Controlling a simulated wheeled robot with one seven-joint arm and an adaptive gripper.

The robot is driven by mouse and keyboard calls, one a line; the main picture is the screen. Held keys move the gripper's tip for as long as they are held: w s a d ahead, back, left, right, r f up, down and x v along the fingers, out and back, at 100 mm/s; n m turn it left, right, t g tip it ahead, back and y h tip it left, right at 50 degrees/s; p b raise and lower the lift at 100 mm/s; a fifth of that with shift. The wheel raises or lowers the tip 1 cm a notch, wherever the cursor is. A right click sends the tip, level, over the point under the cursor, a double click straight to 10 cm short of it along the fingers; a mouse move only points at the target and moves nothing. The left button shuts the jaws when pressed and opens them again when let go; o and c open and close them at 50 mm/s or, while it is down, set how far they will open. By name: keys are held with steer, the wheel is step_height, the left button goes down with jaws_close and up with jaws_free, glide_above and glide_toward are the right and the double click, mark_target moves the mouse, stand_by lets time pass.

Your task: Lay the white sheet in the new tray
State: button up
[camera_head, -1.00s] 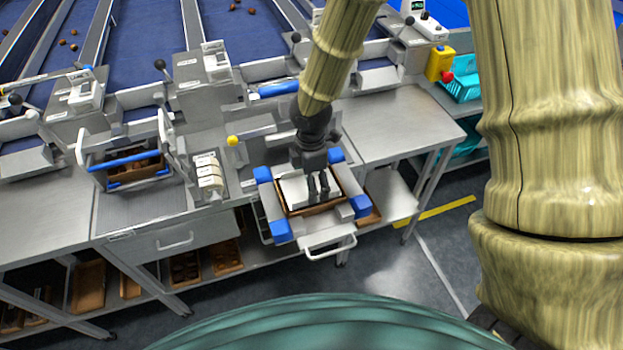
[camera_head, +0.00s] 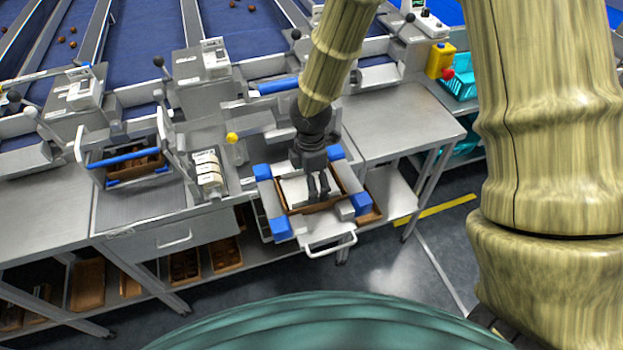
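The brown tray (camera_head: 340,201) sits between blue corner blocks in a metal holder at the front of the bench. The white sheet (camera_head: 294,191) lies in or just over the tray, within its rim; I cannot tell whether it touches the tray floor. My gripper (camera_head: 318,198) points down over the right half of the sheet, its fingertips at or near the sheet. The two dark fingers show a small gap between them. Whether they pinch the sheet is too small to tell.
A second holder (camera_head: 128,160) with a brown tray stands on the left. The bench top (camera_head: 400,122) at right is clear. A handle (camera_head: 331,245) juts from the holder's front.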

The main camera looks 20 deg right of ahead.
steer(key=shift+f, duration=0.2)
steer(key=o, duration=0.5)
steer(key=shift+r, duration=0.1)
step_height(320, 180, up, 12)
steer(key=p, duration=1.1)
stand_by(1.1)
stand_by(0.4)
